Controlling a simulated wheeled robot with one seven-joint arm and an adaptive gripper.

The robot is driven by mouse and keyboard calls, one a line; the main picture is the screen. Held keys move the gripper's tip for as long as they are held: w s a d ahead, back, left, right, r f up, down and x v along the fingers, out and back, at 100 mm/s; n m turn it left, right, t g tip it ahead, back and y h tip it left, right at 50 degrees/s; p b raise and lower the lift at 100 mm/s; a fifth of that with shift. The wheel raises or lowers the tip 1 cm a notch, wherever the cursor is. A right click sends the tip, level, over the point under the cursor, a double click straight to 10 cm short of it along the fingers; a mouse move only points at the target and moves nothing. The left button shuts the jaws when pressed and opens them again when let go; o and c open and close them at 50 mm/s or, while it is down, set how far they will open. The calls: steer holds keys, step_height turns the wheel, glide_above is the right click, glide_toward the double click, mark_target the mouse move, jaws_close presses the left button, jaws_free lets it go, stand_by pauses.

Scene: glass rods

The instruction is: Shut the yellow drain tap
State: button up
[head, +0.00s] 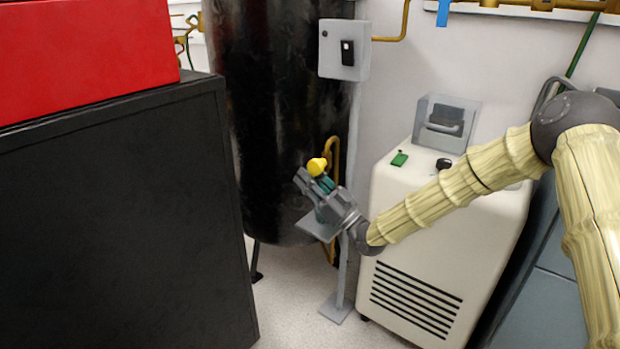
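The yellow drain tap (317,167) sits low at the right side of a tall black tank, by a bent brass pipe. My gripper (308,182) reaches in from the right, its fingers pointing up and left just below the tap. A dark green part shows between or behind the fingers. The fingers look close to the tap, but I cannot tell whether they touch it. The finger gap is too small and partly hidden to judge. The lower part of the tap is hidden by the gripper.
The black tank (282,95) stands behind the tap. A grey stand (337,306) rises from the floor under my gripper. A cream machine (400,255) with a vent grille stands to the right. A black cabinet (115,220) with a red box (85,55) fills the left.

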mark_target(314, 177)
steer(key=v, duration=0.7)
steer(key=shift+d+f, duration=0.15)
steer(key=shift+d, duration=0.05)
steer(key=shift+s, duration=0.1)
steer(key=r+p, duration=0.1)
steer(key=p, duration=0.1)
steer(key=shift+d+r+p, duration=0.15)
steer(key=shift+r+p, duration=0.1)
steer(key=shift+p, duration=0.05)
step_height(314, 177, up, 4)
steer(key=s+d+g+h+p, duration=0.25)
steer(key=h+p, duration=0.25)
steer(key=p, duration=0.9)
steer(key=shift+g, duration=0.45)
steer(key=b+x, duration=0.1)
steer(key=x, duration=0.9)
steer(key=shift+w+a+b, duration=0.1)
steer(key=shift+w+b, duration=0.2)
steer(key=shift+w, duration=0.05)
jaws_close()
